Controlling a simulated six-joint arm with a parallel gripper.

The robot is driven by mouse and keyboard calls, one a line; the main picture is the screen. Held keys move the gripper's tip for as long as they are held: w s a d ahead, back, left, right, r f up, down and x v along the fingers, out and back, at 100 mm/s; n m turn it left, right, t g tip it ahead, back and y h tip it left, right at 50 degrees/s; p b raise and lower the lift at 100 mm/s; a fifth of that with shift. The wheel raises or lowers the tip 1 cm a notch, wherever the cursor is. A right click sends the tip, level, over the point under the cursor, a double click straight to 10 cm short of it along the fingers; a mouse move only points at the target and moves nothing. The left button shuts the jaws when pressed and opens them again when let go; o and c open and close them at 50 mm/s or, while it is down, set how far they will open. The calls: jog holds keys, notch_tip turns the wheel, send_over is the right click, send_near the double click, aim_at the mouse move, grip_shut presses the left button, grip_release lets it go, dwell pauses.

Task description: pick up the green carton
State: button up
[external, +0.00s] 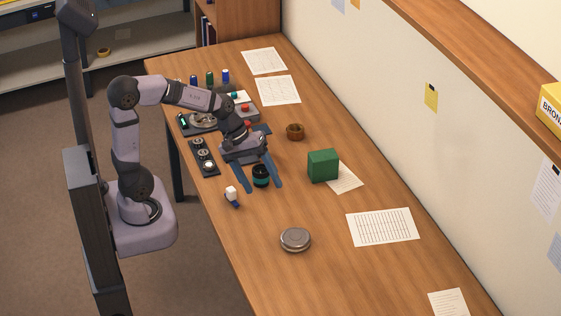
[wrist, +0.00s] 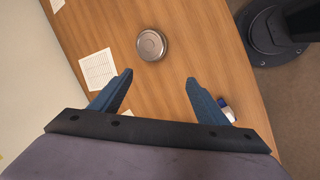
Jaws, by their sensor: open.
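The green carton (external: 322,166) stands upright on the wooden table, partly on a sheet of paper, right of my gripper in the external view. My gripper (external: 264,187) is open, with its two blue fingers spread and angled down over the table. A black and teal cylinder (external: 261,176) shows between the fingers in the external view; I cannot tell whether they touch it. In the wrist view my gripper (wrist: 158,84) has nothing visible between its fingertips. The green carton does not show in the wrist view.
A round metal tin (external: 295,239) lies nearer the front, also in the wrist view (wrist: 151,45). A small white and blue item (external: 232,196) is left of the gripper. A brown ring (external: 295,131) lies behind the carton. Paper sheets (external: 383,227) lie flat. The front table area is mostly clear.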

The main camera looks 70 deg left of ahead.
jog(key=w+a+f+n+t+b, duration=0.1)
jog(key=w+a+n+t+b, duration=0.2)
jog(key=w+n, duration=0.6)
jog(key=r+n+t+y+b, duration=0.15)
jog(key=n+t+b, duration=0.65)
jog(key=n, duration=0.8)
send_over(310, 157)
jog(key=w, duration=0.1)
jog(key=g, duration=0.1)
jog(key=shift+y, duration=0.45)
notch_tip(310, 157, down, 12)
jog(key=shift+w+r, duration=0.15)
jog(key=shift+r, duration=0.1)
jog(key=shift+d+p+x, duration=0.2)
jog(key=shift+p+x, duration=0.4)
jog(key=shift+x, duration=3.05)
jog(key=c, duration=1.2)
